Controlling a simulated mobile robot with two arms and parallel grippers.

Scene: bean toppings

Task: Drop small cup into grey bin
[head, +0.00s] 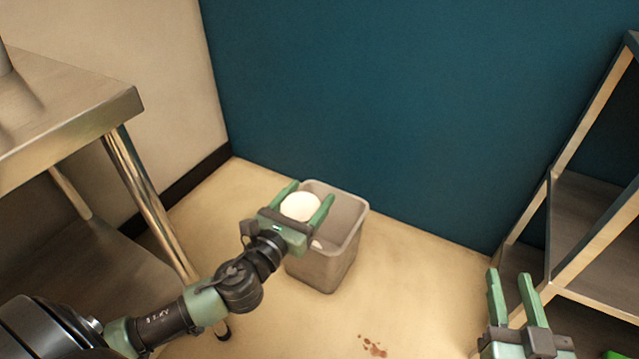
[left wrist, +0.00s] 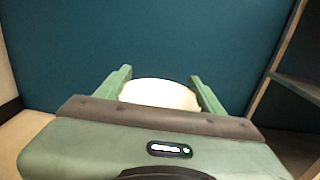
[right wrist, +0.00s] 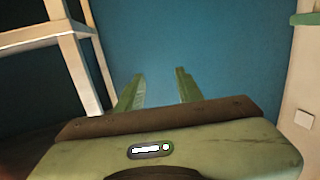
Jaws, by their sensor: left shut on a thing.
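A small white cup (head: 300,207) is between the fingers of my left gripper (head: 306,202). It also shows in the left wrist view (left wrist: 160,94), with a green finger on each side. My left gripper is shut on the cup and holds it over the grey bin (head: 345,250), near the bin's left side in the head view. The bin stands on the floor, and part of its opening is hidden by the gripper. A small pale thing (head: 316,245) shows by the bin's near rim, too small to identify. My right gripper (head: 512,285) is open and empty at the lower right.
A metal table (head: 70,100) stands at the left. A metal shelf rack (head: 590,220) stands at the right. A dark teal wall (head: 400,100) is behind the bin. Reddish-brown spots (head: 372,346) lie on the floor in front. The floor right of the bin is clear.

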